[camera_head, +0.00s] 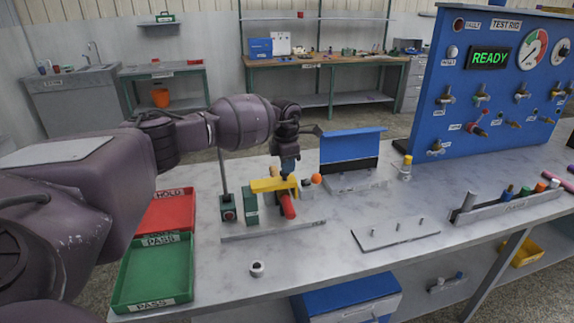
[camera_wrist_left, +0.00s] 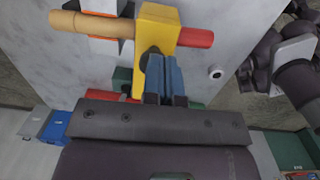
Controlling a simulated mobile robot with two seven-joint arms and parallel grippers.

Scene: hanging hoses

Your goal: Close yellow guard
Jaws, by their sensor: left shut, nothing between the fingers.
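The yellow guard (camera_head: 268,185) sits on a fixture near the middle of the bench, over a red cylinder (camera_head: 287,206). In the left wrist view the yellow guard (camera_wrist_left: 158,28) crosses between a tan rod (camera_wrist_left: 90,23) and the red cylinder (camera_wrist_left: 197,38). My left gripper (camera_head: 290,172) points down at the guard from above. Its blue fingers (camera_wrist_left: 165,78) are shut with nothing between them. The fingertips are at the guard's edge; I cannot tell whether they touch it. The gripper hides part of the guard. My right gripper does not show.
A blue-lidded station (camera_head: 350,150) is behind. Red (camera_head: 168,211) and green (camera_head: 153,270) trays are left. The blue test rig (camera_head: 480,80) reads READY.

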